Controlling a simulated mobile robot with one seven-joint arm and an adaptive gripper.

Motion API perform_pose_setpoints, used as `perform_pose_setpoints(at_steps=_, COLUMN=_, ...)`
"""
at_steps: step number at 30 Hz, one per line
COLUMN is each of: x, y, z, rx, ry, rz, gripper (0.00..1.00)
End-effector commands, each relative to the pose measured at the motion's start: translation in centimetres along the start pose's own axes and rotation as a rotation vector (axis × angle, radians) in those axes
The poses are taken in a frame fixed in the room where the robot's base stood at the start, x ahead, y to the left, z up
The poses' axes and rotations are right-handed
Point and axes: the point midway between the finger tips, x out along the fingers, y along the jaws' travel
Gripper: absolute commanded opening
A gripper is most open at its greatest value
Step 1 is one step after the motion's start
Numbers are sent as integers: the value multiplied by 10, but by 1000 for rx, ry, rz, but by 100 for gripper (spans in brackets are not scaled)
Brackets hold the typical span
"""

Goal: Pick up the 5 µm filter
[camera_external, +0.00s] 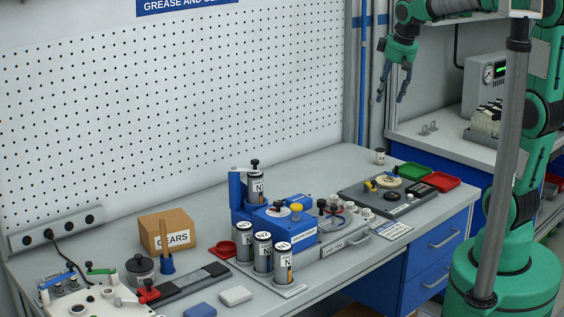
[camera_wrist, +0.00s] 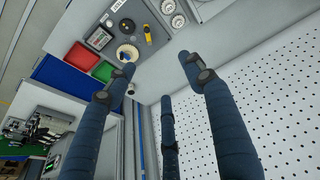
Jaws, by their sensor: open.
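Three upright filter canisters with white labels stand in a row on a tray at the bench front: one at the left (camera_external: 244,242), one in the middle (camera_external: 263,253) and one at the right (camera_external: 283,264). A similar canister (camera_external: 256,187) stands upright on the blue unit (camera_external: 290,229) behind them. The label print is too small to tell which is the 5 µm filter. My gripper (camera_external: 391,98) is open and empty, high above the bench's right end, far from the canisters. In the wrist view its dark fingers (camera_wrist: 157,62) are spread with nothing between them; no canister is recognisable there.
A dark tool tray (camera_external: 385,197) and green (camera_external: 411,171) and red (camera_external: 441,182) bins lie at the bench's right. A GEARS box (camera_external: 167,232) stands at the left. The perforated wall (camera_external: 180,110) rises behind the bench. Free bench top lies behind the tool tray.

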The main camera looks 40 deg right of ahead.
Motion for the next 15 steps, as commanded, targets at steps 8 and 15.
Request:
perform_pose_setpoints(at_steps=8, x=18, y=42, z=-58, rx=-20, ry=-49, rz=1, gripper=53)
perform_pose_setpoints(at_steps=15, x=43, y=82, z=-100, rx=-40, ry=-88, rz=-2, gripper=53)
